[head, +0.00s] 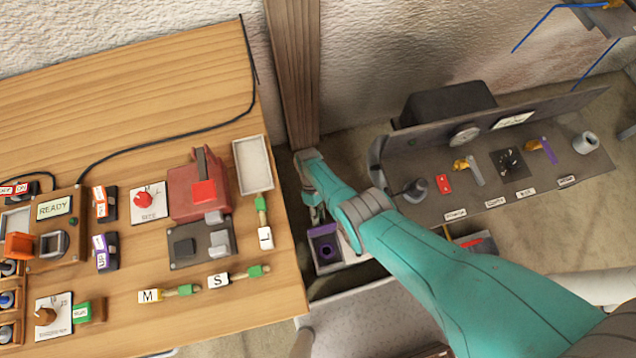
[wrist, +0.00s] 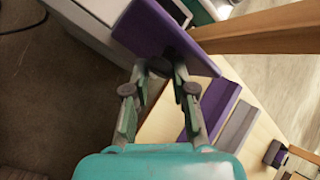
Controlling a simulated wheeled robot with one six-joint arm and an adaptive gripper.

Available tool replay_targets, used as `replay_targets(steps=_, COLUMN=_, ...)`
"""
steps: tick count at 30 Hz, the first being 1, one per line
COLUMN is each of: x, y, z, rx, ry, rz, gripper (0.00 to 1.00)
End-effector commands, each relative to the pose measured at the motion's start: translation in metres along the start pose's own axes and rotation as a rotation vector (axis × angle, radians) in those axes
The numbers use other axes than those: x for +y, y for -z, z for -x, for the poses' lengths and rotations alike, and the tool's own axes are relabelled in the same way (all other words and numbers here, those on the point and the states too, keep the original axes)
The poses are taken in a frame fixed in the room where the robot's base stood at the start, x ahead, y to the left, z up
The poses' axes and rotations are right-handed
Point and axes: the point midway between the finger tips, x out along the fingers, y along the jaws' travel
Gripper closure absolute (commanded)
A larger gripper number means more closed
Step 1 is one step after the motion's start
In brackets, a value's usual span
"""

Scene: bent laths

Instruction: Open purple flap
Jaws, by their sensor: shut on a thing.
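The purple flap (wrist: 160,38) fills the top middle of the wrist view as a tilted flat panel with a dark part at its near edge. My gripper (wrist: 160,68) is closed on that dark part, with both fingertips against it; the exact contact is hard to make out. In the head view, a purple piece with a dark round opening (head: 324,246) shows just below my gripper (head: 316,214), in the gap right of the wooden table. My arm and gripper hide part of that area, so the flap's angle cannot be told there.
A wooden table (head: 120,75) with switches, labels and a red device (head: 197,190) stands left. A wooden post (head: 292,70) rises behind my gripper. A grey panel with a dial and small parts (head: 520,185) lies right. Another purple strip (wrist: 217,105) shows beside a grey strip (wrist: 238,125).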

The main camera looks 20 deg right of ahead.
Motion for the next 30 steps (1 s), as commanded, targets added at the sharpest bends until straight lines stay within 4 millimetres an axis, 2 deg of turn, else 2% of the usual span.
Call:
replay_targets(steps=1, x=0.0053, y=-0.0084, z=-0.0092, rx=-0.015, ry=-0.009, rz=-0.006, gripper=1.00)
replay_targets(steps=23, x=0.0047, y=-0.0092, z=-0.0108, rx=-0.016, ry=-0.008, rz=-0.006, gripper=1.00)
replay_targets(steps=24, x=0.0048, y=-0.0095, z=-0.0107, rx=-0.017, ry=-0.008, rz=-0.006, gripper=0.66)
replay_targets(steps=26, x=0.0045, y=-0.0097, z=-0.0106, rx=-0.019, ry=-0.008, rz=-0.006, gripper=0.51)
replay_targets(steps=30, x=0.0042, y=-0.0086, z=-0.0086, rx=-0.018, ry=-0.008, rz=-0.005, gripper=0.49)
